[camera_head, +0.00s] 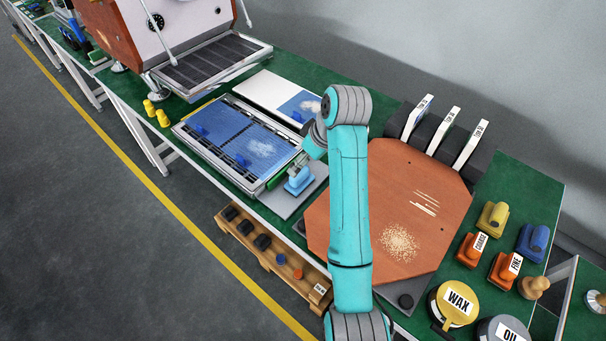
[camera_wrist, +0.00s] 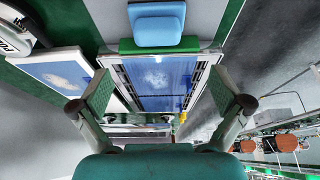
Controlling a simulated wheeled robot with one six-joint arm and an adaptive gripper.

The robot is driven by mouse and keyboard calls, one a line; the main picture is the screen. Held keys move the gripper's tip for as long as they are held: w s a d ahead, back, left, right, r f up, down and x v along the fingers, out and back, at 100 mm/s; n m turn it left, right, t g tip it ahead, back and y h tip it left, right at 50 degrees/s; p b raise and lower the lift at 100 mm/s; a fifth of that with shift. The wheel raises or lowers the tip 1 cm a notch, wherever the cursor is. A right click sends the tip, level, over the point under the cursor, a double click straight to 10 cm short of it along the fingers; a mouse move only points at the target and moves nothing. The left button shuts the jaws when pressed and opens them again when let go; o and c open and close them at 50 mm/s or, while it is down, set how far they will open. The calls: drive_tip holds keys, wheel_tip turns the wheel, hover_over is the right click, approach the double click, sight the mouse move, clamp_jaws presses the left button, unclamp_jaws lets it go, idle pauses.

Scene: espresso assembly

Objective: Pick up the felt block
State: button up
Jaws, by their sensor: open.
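A light blue block (camera_head: 299,181) with a raised grip sits on a grey plate (camera_head: 316,188) in the head view, just under the end of my arm. No label shows on it; I take it for the felt block but cannot be sure. It also shows at the top of the wrist view, as a blue block (camera_wrist: 157,27) beyond a green strip (camera_wrist: 158,46). My gripper (camera_wrist: 160,96) is open, its two fingers wide apart with nothing between them. The block is not between the fingers. In the head view my arm partly hides the gripper.
A tray with a blue panel (camera_head: 235,142) lies beside the plate. A brown octagonal board (camera_head: 433,232) with pale grains is to the right. Several blocks, including orange ones (camera_head: 471,250), and a wax tin (camera_head: 455,304) stand further right. A wooden rack (camera_head: 262,262) is in front.

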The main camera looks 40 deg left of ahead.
sight(299, 178)
drive_tip(key=shift+d+x, duration=0.1)
drive_tip(key=shift+x, duration=2.05)
drive_tip(key=shift+d+x, duration=0.15)
drive_tip(key=shift+x, duration=2)
drive_tip(key=shift+w+f, duration=0.1)
drive_tip(key=shift+w, duration=0.05)
drive_tip(key=c, duration=1.3)
